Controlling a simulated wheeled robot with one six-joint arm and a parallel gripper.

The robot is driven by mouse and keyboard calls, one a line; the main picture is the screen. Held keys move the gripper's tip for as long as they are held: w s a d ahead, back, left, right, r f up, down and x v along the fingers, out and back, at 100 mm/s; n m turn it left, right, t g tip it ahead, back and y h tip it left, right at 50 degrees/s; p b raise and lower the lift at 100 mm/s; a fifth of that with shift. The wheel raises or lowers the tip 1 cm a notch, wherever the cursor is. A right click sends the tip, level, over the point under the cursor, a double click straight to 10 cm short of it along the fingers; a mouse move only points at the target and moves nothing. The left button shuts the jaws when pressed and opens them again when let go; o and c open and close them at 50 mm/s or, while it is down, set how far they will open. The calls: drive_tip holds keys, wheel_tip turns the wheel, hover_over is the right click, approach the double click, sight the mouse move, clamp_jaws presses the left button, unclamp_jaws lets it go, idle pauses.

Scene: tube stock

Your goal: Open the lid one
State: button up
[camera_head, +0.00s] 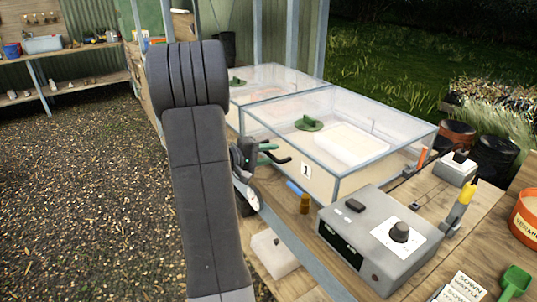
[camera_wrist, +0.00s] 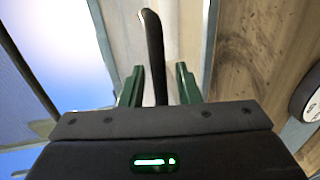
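The box labelled 1 (camera_head: 306,170) stands on the bench in the head view. Its clear lid (camera_head: 350,108) with a grey frame appears shut. A green round piece (camera_head: 308,123) shows at its top. My gripper (camera_head: 267,153) is at the box's left front side, low beside the wall. In the wrist view, a dark curved handle (camera_wrist: 154,50) stands between the two green fingers of my gripper (camera_wrist: 160,82). Gaps show on both sides of the handle, so the fingers are open around it. The handle's lower end is hidden by the gripper body.
A second clear-lidded box (camera_head: 275,75) stands behind. A grey control unit (camera_head: 375,235) with a dial is at the front right. An orange pot (camera_head: 527,215) is at the far right. Gravel floor (camera_head: 80,190) is free at left.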

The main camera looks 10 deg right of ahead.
clamp_jaws()
